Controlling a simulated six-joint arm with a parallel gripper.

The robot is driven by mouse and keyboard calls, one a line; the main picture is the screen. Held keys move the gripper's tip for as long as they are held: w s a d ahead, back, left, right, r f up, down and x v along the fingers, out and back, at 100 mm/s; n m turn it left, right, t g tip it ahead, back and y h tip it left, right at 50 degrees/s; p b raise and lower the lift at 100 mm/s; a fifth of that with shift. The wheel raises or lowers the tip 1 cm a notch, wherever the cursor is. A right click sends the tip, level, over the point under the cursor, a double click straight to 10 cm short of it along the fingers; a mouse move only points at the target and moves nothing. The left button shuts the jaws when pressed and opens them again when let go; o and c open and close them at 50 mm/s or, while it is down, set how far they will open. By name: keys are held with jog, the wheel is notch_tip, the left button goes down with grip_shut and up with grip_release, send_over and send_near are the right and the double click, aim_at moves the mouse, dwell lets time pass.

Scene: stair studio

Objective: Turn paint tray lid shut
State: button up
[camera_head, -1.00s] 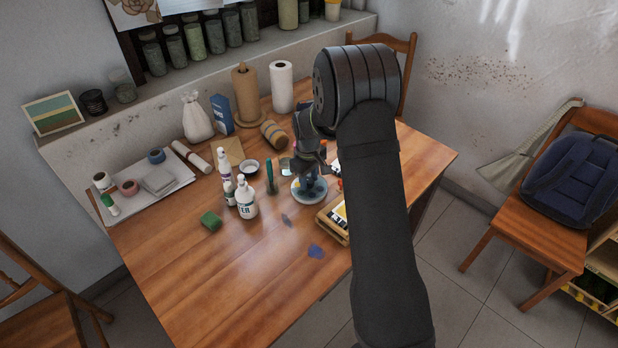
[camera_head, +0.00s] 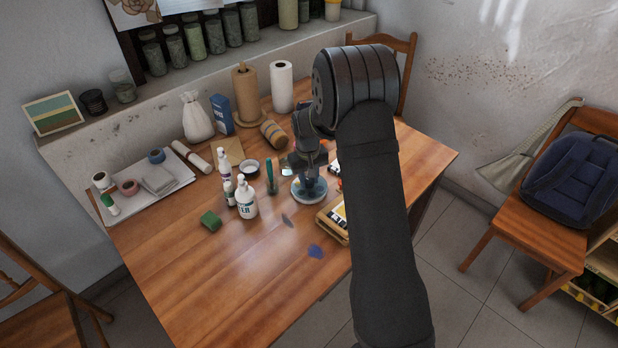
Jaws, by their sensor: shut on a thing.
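The round paint tray (camera_head: 309,193), pale and bluish, sits on the wooden table with its rim showing below my gripper. My gripper (camera_head: 310,178) points down onto the middle of the tray and is shut on the tray's lid. The wrist and fingers cover much of the lid, so its exact seating cannot be told. The tray looks flat on the table.
A white bottle (camera_head: 244,200), smaller bottles and a green-handled item (camera_head: 271,178) stand close left of the tray. A wooden box (camera_head: 334,222) lies close right, partly behind my arm. A green sponge (camera_head: 211,220) lies front left. The table's front is mostly clear.

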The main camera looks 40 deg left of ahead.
jog(key=m, duration=0.4)
jog(key=shift+m, duration=0.3)
jog(key=m, duration=0.4)
jog(key=shift+m, duration=0.3)
jog(key=m, duration=0.4)
jog(key=shift+w+a+r+m, duration=0.1)
jog(key=shift+m, duration=0.2)
jog(key=m, duration=0.4)
jog(key=shift+m, duration=0.4)
jog(key=shift+g, duration=0.3)
jog(key=o, duration=1)
jog(key=shift+c, duration=0.2)
